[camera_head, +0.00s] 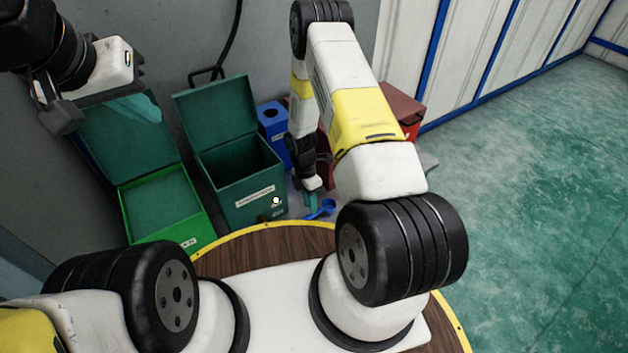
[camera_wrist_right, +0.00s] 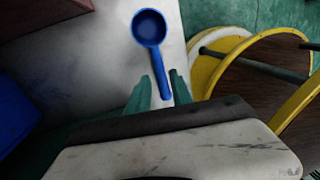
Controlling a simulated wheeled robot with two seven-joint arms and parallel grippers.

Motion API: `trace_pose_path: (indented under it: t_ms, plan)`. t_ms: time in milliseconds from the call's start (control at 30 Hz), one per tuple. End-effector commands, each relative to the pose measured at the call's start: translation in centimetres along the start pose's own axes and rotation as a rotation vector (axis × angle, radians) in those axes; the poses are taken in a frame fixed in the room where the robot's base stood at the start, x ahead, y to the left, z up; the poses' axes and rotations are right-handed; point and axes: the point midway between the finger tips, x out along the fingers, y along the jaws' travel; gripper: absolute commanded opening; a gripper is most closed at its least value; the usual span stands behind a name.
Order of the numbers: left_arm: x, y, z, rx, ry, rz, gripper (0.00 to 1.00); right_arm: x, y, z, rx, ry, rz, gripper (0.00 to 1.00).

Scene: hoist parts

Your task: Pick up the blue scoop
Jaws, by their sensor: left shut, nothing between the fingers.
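The blue scoop (camera_head: 327,207) lies on a pale surface, just beyond the round wooden edge in the head view. In the right wrist view the scoop (camera_wrist_right: 150,28) has its round bowl pointing away and its handle running back toward my fingers. My right gripper (camera_head: 312,201) points down beside the scoop. In the right wrist view my right gripper (camera_wrist_right: 162,90) is open, with the handle lying between its two teal fingers. I cannot tell how far above the surface the fingertips are. My left gripper (camera_head: 140,107) is shut and empty, raised at the upper left.
A dark green open box (camera_head: 240,190) stands left of the scoop, with a brighter green open box (camera_head: 165,207) further left. A blue bin (camera_head: 272,120) and a red box (camera_head: 407,108) stand behind my right arm. The green floor at right is clear.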

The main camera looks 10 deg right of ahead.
Motion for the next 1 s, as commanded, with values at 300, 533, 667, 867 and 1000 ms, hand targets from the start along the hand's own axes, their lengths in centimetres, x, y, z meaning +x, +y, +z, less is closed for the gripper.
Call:
trace_pose_path:
  t_ms: [300, 533, 667, 867, 1000]
  plan:
    - [0.0, 0.0, 0.0, 0.0, 0.0, 0.0, 0.0, 4.1, 0.0, -0.2, 0.001, 0.0, 0.0, 0.27]
    - [0.0, 0.0, 0.0, 0.0, 0.0, 0.0, 0.0, 4.3, 0.0, -0.2, 0.001, 0.0, 0.001, 0.27]
    - [0.0, 0.0, 0.0, 0.0, 0.0, 0.0, 0.0, 4.3, 0.0, -0.2, 0.001, 0.0, 0.001, 0.27]
    - [0.0, 0.0, 0.0, 0.0, 0.0, 0.0, 0.0, 4.5, 0.1, -0.2, 0.002, 0.0, 0.001, 0.23]
    - [0.0, 0.0, 0.0, 0.0, 0.0, 0.0, 0.0, 4.5, 0.1, -0.2, 0.002, 0.0, 0.001, 0.0]
